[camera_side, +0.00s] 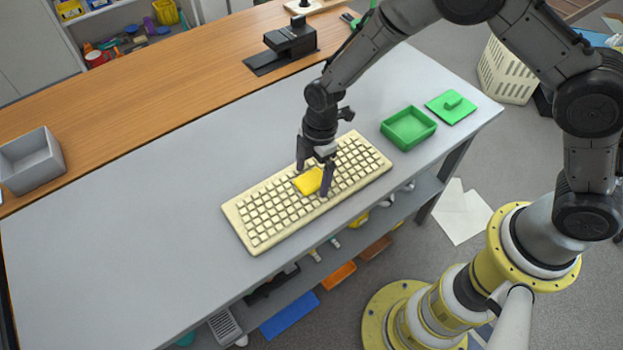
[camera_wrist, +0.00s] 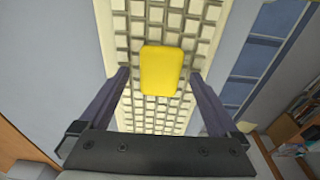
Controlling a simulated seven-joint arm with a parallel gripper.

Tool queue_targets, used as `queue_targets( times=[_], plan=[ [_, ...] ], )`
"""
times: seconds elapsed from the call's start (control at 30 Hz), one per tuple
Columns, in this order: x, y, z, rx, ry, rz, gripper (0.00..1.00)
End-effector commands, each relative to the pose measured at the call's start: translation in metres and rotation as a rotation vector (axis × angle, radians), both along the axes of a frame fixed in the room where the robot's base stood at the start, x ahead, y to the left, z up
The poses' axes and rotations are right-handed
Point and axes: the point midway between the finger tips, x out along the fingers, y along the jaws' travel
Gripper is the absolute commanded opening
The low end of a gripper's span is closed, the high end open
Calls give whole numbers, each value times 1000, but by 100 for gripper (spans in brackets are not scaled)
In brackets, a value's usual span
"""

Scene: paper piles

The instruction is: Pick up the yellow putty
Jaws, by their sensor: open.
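The yellow putty (camera_side: 307,182) is a small rounded block lying on top of a cream keyboard (camera_side: 244,236) on the grey table. My gripper (camera_side: 312,183) is open and low over the keyboard, with one finger on each side of the putty in the side view. In the wrist view the putty (camera_wrist: 161,70) sits centred, slightly beyond the two fingertips (camera_wrist: 160,75), with a gap on both sides. The keyboard (camera_wrist: 130,30) runs behind it. I cannot tell whether the fingertips touch the keys.
A green open box (camera_side: 409,128) and its green lid (camera_side: 451,106) lie to the right of the keyboard. A grey bin (camera_side: 31,161) stands at the far left, and a black device (camera_side: 290,40) at the back. The table left of the keyboard is clear.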

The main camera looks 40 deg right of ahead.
Motion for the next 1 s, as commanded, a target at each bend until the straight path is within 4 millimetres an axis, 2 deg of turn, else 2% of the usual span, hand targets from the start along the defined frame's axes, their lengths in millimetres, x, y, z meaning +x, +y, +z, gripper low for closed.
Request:
queue_targets(
  times=[0.17, 0.7, 1.0],
  plan=[
    [0, 0, 0, 0, -1, 1, 98],
    [0, 0, 1, 0, -1, 1, 2],
    [1, 0, 3, 1, -1, 1, 0]
  ],
)
